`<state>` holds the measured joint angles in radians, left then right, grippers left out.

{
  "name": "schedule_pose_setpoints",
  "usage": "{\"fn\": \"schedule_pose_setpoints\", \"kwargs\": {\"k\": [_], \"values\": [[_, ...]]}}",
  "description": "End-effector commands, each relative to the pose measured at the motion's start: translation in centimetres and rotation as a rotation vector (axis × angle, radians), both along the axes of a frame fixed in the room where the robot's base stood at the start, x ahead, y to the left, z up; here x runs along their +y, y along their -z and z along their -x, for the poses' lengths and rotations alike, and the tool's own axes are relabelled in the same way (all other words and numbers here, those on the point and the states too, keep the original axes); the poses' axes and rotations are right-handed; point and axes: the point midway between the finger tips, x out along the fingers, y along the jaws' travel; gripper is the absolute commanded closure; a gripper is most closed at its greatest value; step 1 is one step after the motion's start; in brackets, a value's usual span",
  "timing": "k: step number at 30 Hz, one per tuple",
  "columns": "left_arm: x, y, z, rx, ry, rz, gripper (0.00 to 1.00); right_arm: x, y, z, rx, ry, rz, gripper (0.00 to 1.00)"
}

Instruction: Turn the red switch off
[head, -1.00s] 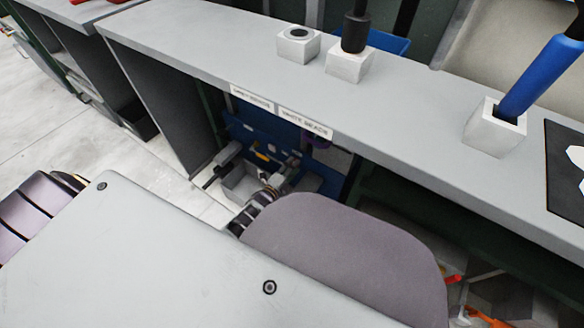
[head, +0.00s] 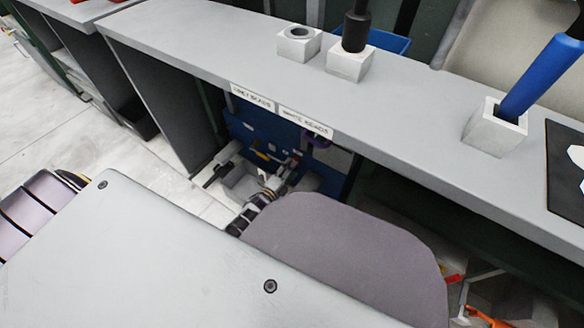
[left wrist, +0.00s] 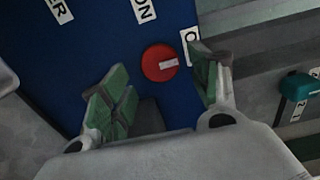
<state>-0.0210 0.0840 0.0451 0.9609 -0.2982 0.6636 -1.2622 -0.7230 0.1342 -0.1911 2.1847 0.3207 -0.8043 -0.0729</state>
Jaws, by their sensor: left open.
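The red switch (left wrist: 154,62) is a round red knob with a short white bar. It sits on a blue panel (left wrist: 100,40) in the left wrist view. The bar lies nearly level, its outer end toward the right. A label reading "ON" (left wrist: 142,10) is above the knob; another label starting with "O" (left wrist: 188,38) is at its right, partly hidden by a finger. My left gripper (left wrist: 162,88) is open, its green-padded fingers apart with the knob showing between and beyond them. In the head view my left gripper (head: 242,180) is below the bench top, in front of the blue panel (head: 242,128). The knob cannot be made out there.
A grey bench top (head: 400,110) runs above the panel. On it stand several white blocks, one holding a blue handle (head: 540,80) and one a black handle (head: 356,30). A teal part (left wrist: 300,84) is at the right in the left wrist view.

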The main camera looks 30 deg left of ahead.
Motion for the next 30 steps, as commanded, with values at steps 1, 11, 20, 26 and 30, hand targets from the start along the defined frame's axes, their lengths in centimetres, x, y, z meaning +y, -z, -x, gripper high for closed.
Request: {"fn": "schedule_pose_setpoints", "kwargs": {"k": [1, 11, 20, 26, 30], "values": [[0.1, 0.0, 0.4, 0.0, 0.0, -0.001, 0.39, 0.0, 0.0, 0.0, -0.001, 0.0, 0.0, 0.65], [0.5, 0.0, 3.3, 0.0, 0.0, 0.0, 0.39, 0.0, 0.0, 0.0, -0.001, 0.0, 0.0, 0.65], [0.8, 0.0, 6.0, 0.0, 0.001, 0.0, 0.39, 0.0, 0.0, 0.0, -0.001, 0.0, 0.0, 0.65], [1.1, 0.0, 7.9, 0.0, 0.001, -0.001, 0.39, 0.0, 0.0, -0.1, -0.001, 0.0, 0.0, 0.65], [1.2, 0.0, 9.1, 0.0, 0.001, -0.001, 0.39, 0.0, 0.0, 0.0, -0.001, 0.0, 0.0, 0.65]]}}
